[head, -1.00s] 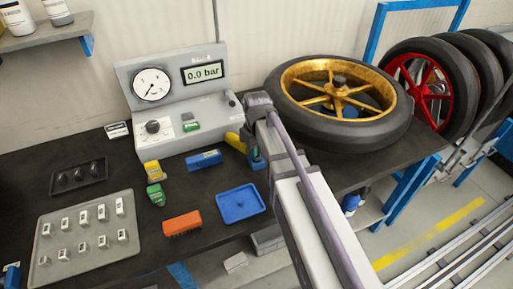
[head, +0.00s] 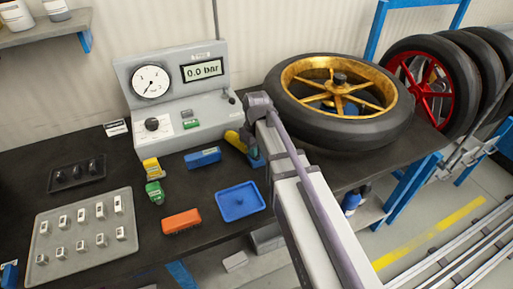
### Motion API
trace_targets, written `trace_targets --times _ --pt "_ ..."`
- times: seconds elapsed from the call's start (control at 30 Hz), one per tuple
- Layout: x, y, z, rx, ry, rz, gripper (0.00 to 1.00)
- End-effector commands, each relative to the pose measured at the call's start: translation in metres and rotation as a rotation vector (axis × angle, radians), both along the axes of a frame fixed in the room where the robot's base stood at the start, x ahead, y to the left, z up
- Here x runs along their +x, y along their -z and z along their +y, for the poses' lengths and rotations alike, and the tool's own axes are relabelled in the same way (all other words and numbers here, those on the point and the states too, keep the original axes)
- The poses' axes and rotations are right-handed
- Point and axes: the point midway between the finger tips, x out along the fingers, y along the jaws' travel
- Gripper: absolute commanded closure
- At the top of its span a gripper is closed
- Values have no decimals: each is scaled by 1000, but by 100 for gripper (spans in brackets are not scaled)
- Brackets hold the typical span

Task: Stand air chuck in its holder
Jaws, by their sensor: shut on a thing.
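My gripper (head: 252,147) points down over the black bench, right of the grey gauge unit, mostly hidden behind my own wrist and arm. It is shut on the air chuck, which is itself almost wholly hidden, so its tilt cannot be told. A blue piece (head: 257,162), perhaps the holder, shows just below my gripper, partly covered by the arm. Whether the chuck touches it cannot be seen. A yellow rounded piece (head: 234,140) shows just left of my gripper; what it is cannot be told.
The gauge unit (head: 182,108) reads 0.0 bar. A gold-rimmed wheel (head: 372,130) lies close to the right of my wrist. A blue block (head: 203,157), blue tray (head: 241,214), orange block (head: 181,221), yellow piece (head: 152,169) and green piece (head: 154,192) are on the bench (head: 110,178).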

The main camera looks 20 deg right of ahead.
Motion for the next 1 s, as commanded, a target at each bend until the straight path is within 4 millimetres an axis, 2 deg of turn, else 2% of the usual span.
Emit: trace_targets --times 1.0 --pt "0 6 0 0 0 0 95"
